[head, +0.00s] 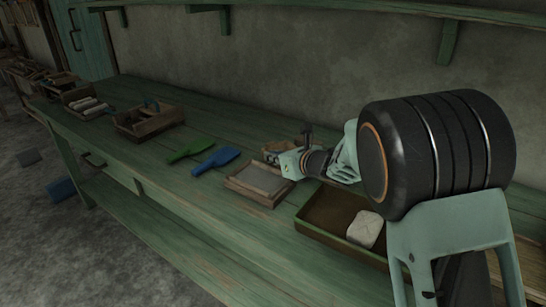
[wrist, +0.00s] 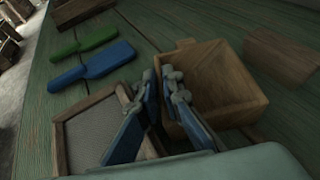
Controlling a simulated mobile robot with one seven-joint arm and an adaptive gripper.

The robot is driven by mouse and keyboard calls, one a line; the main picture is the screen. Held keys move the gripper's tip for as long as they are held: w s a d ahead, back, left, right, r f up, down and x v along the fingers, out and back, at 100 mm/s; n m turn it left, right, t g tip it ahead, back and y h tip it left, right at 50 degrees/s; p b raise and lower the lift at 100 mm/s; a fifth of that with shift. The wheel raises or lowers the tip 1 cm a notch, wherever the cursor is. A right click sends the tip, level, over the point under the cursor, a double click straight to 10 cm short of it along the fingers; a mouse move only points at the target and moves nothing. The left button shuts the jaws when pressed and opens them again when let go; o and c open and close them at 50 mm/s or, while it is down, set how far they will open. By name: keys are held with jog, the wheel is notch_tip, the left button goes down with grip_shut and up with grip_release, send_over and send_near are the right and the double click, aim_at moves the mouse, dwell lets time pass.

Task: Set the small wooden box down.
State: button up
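The small wooden box (wrist: 225,88) is open-topped and shows large in the wrist view, right of centre. In the head view a part of the box (head: 272,147) shows behind my gripper, low over the bench. My gripper (wrist: 159,76) has its blue-padded fingers on either side of the box's left wall, one outside and one inside, close against it. The box looks slightly tilted in the wrist view. I cannot tell whether its underside touches the bench (head: 225,195).
A framed grey screen tray (head: 258,183) lies just in front of my gripper. Green (head: 190,150) and blue (head: 216,160) paddles lie left of it. A dark tray (head: 325,212) with a pale block (head: 365,229) is at right. A wooden crate (head: 148,121) stands farther left.

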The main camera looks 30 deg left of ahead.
jog(key=o, duration=0.3)
jog(key=shift+o, duration=0.2)
jog(key=shift+r, duration=0.1)
